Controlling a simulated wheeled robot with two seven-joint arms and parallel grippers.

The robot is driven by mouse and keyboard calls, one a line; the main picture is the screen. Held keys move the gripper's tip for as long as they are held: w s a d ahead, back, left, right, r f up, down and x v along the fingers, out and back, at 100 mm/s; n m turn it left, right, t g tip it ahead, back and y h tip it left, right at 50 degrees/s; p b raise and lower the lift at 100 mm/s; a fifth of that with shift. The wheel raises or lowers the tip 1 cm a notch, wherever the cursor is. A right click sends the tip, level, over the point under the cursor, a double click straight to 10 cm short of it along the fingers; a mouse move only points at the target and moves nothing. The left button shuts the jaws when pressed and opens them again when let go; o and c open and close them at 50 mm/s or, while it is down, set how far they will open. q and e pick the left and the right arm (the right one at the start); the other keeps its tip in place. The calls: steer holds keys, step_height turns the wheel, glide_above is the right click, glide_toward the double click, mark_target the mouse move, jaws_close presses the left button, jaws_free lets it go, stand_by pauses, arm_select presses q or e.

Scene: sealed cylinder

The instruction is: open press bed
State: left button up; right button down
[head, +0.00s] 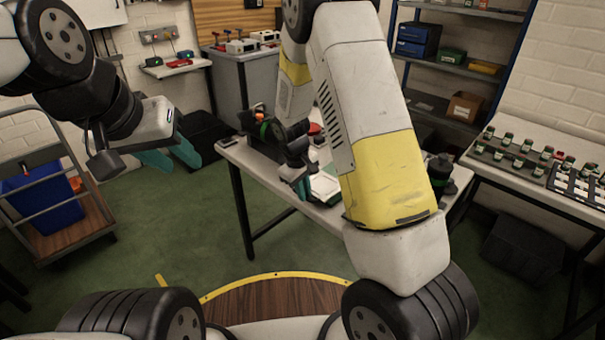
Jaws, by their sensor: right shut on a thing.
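The work table (232,153) stands in the middle of the head view, with a dark device (262,127) with orange and green parts, likely the press, on its left half. A red knob (315,129) shows behind my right wrist. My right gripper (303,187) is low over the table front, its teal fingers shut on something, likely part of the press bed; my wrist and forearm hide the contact. I cannot tell how far the bed is open. My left gripper (177,161) is open and empty in the air, left of the table.
A small dark item (228,141) lies on the table's left corner. A cart with a blue bin (42,197) stands at the left. A bench with several small bottles (515,150) is at the right, shelves (455,60) behind.

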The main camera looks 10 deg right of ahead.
steer(key=c, duration=1.5)
jaws_free()
step_height(320, 180, up, 8)
steer(key=a, duration=0.1)
steer(key=shift+s+f, duration=0.15)
steer(key=shift+s, duration=0.25)
steer(key=shift+a, duration=0.1)
